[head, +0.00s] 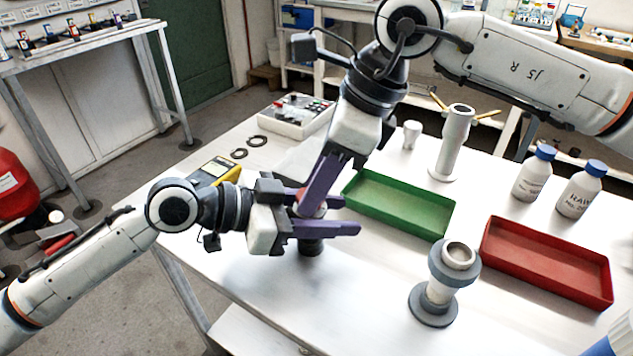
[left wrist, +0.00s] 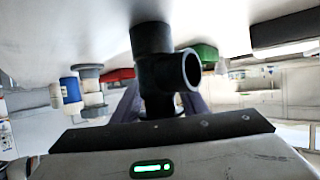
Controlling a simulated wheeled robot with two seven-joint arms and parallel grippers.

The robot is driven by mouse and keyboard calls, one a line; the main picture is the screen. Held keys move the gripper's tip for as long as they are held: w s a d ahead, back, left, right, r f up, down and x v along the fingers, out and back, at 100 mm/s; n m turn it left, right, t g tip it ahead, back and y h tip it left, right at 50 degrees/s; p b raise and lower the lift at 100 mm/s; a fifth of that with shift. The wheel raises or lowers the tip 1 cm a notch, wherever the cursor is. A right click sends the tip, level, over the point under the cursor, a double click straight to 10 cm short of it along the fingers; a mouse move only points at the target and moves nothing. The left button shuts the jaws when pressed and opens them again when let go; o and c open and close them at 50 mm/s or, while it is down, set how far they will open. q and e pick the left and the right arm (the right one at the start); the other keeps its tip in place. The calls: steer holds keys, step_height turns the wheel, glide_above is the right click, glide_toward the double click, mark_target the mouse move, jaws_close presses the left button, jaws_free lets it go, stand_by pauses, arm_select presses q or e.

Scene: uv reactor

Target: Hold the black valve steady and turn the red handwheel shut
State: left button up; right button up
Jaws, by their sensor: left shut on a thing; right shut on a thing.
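The black valve (head: 311,246) stands on the white table, mostly hidden behind the purple fingers. In the left wrist view, turned upside down, the valve (left wrist: 160,72) shows as a dark body with an open side port. My left gripper (head: 348,215) comes in from the left, shut on the valve with one finger on each side. The red handwheel (head: 311,208) is on top of the valve, and only a little of it shows. My right gripper (head: 307,207) reaches down from above and is shut on the handwheel.
A green tray (head: 400,225) lies just behind the grippers and a red tray (head: 545,285) to the right. A grey flanged pipe piece (head: 434,292) stands at the front right. A white post (head: 452,145) and two bottles (head: 578,200) stand behind. The table's front left is clear.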

steer(key=o, duration=1.1)
steer(key=shift+c, duration=0.2)
steer(key=w+v, duration=0.1)
steer(key=v, duration=1.1)
steer(key=shift+s, duration=0.45)
steer(key=shift+d, duration=0.1)
